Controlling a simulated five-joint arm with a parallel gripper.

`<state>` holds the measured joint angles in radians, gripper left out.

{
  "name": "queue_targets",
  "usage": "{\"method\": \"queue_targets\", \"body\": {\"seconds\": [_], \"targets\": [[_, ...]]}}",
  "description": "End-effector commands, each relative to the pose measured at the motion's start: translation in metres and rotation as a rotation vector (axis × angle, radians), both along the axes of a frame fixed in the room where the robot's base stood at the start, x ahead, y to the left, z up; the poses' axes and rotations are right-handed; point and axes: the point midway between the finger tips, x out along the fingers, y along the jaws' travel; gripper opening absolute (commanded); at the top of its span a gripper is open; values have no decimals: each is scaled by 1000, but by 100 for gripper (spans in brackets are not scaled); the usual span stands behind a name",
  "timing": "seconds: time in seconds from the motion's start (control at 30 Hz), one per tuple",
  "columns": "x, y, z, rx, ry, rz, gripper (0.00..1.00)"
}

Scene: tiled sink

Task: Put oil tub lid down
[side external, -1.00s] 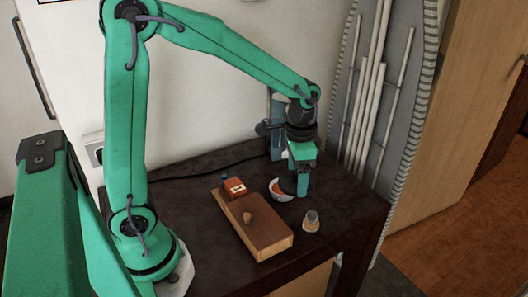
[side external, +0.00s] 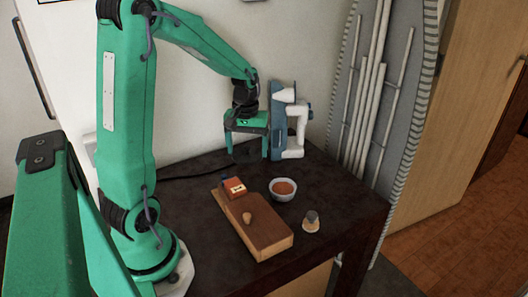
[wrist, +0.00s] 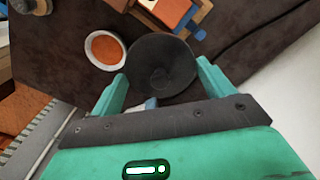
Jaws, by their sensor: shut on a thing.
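The lid (wrist: 162,58) is a dark grey round disc in the wrist view. My gripper (wrist: 162,80) is shut on it, with one green finger at each side of its rim. In the side external view my gripper (side external: 247,150) is raised over the back of the dark table, left of the blue and white appliance; the lid is hard to make out there. The white tub (side external: 283,189) stands uncovered on the table, with orange contents showing. It also shows in the wrist view (wrist: 104,48), left of the lid and apart from it.
A wooden block (side external: 262,236) with a small knob lies left of the tub, an orange-red box (side external: 234,187) at its far end. A small grey-topped jar (side external: 311,222) stands in front of the tub. The blue and white appliance (side external: 288,125) stands behind. The back left tabletop is mostly clear.

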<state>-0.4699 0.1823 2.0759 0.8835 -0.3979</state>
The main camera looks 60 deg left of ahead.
Motion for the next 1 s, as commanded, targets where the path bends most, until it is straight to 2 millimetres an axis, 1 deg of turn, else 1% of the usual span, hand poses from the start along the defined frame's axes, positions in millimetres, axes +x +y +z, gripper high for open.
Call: {"method": "queue_targets", "body": {"seconds": [0.03,0.1,0.2,0.3,0.67,0.77,0.87,1.0], "targets": [[-5,10,-1,-1,1,68,59],[-11,21,-2,0,0,146,59],[-17,32,-4,0,0,231,59],[-21,38,-5,0,0,285,59],[-25,45,-7,-1,1,317,59],[-27,52,-11,-1,2,316,59],[-31,63,-19,-1,2,318,59],[-39,84,-32,-1,2,319,59]]}}
